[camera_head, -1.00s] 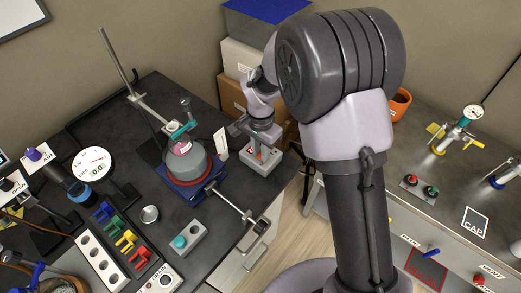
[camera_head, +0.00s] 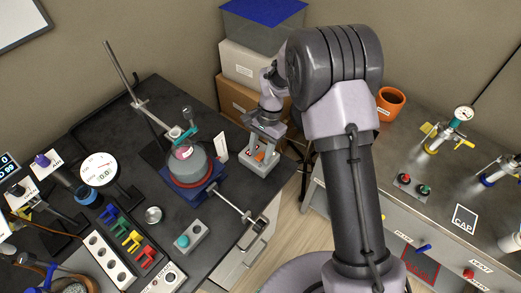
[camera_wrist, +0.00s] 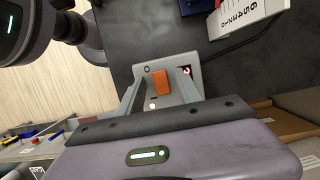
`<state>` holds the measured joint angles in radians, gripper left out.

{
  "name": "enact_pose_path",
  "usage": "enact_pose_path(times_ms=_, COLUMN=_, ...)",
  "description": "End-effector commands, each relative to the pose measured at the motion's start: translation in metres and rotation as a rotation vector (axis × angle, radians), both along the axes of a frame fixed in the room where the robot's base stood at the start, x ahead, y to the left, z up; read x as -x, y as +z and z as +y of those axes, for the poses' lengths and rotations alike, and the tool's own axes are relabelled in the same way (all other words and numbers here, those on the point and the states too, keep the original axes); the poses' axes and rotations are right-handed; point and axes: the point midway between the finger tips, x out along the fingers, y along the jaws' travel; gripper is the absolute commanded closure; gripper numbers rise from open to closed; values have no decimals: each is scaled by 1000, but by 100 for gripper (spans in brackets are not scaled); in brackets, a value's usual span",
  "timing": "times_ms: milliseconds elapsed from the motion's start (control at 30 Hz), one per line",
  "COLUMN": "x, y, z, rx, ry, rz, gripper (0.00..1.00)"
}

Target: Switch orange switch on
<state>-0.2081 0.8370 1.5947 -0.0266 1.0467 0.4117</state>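The orange switch (camera_wrist: 161,83) is a rocker on a small grey box (camera_wrist: 171,70). In the wrist view it lies between the two fingers of my gripper (camera_wrist: 160,88), with a visible gap on either side. My gripper is open and holds nothing. In the head view my gripper (camera_head: 262,148) is over the same grey box (camera_head: 257,169), and the orange switch (camera_head: 260,155) shows partly between its fingers. I cannot tell whether a fingertip touches the box or which way the rocker is tipped.
The box stands near the dark bench's right edge. A flask on a blue stand (camera_head: 190,166) and a white scale card (camera_head: 221,146) are to its left. Stacked boxes (camera_head: 245,65) stand behind. A second bench with an orange pot (camera_head: 390,103) is at right.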

Motion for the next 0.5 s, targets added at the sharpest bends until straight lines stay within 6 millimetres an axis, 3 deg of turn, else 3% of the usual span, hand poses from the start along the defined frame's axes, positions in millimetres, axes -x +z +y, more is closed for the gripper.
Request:
enact_pose_path(times_ms=167, x=-5, y=21, z=-3, rx=-1, ry=-1, rz=-3, gripper=58)
enact_pose_path(times_ms=500, x=-27, y=130, z=-21, rx=-1, ry=-1, rz=-3, gripper=58)
